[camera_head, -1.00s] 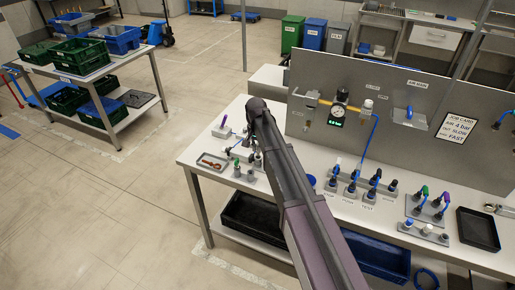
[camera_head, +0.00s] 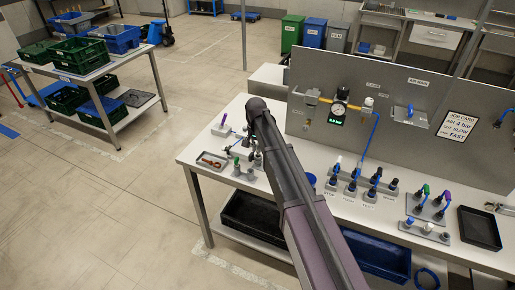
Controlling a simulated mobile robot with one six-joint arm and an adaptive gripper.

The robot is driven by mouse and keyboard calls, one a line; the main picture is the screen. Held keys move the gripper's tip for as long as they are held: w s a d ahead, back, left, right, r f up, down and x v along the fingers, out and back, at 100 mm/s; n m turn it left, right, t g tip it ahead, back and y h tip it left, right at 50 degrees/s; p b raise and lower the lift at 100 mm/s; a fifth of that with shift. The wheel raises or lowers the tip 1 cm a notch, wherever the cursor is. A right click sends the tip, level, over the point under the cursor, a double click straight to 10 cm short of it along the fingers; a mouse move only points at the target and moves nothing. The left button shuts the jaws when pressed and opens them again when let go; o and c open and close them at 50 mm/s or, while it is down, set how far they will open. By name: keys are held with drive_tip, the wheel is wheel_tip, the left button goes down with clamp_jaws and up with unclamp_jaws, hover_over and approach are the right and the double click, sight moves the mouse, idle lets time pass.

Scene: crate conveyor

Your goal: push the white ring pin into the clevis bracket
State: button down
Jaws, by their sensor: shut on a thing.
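My gripper (camera_head: 254,159) is at the left end of the workbench, low over the bench top and mostly hidden behind my own arm. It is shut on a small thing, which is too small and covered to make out. I cannot pick out the white ring pin or the clevis bracket for certain. Small grey fixtures stand around the gripper, one with a purple top (camera_head: 223,118) behind it and one with a green top (camera_head: 237,164) to its left. Whether the held thing touches any fixture cannot be told.
A small tray (camera_head: 213,160) with a reddish-brown item lies at the bench's left edge. A grey upright panel (camera_head: 300,75) with a gauge (camera_head: 340,108) stands behind. Rows of fittings (camera_head: 365,190) and a black tray (camera_head: 479,228) occupy the bench to the right.

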drive_tip(key=shift+f+b, duration=1.15)
drive_tip(key=shift+b, duration=0.05)
idle(1.4)
drive_tip(key=c, duration=0.7)
unclamp_jaws()
drive_tip(key=o, duration=0.6)
drive_tip(key=shift+r, duration=0.2)
drive_tip(key=shift+r+p, duration=2.85)
drive_tip(key=shift+p, duration=0.2)
drive_tip(key=shift+d, duration=0.1)
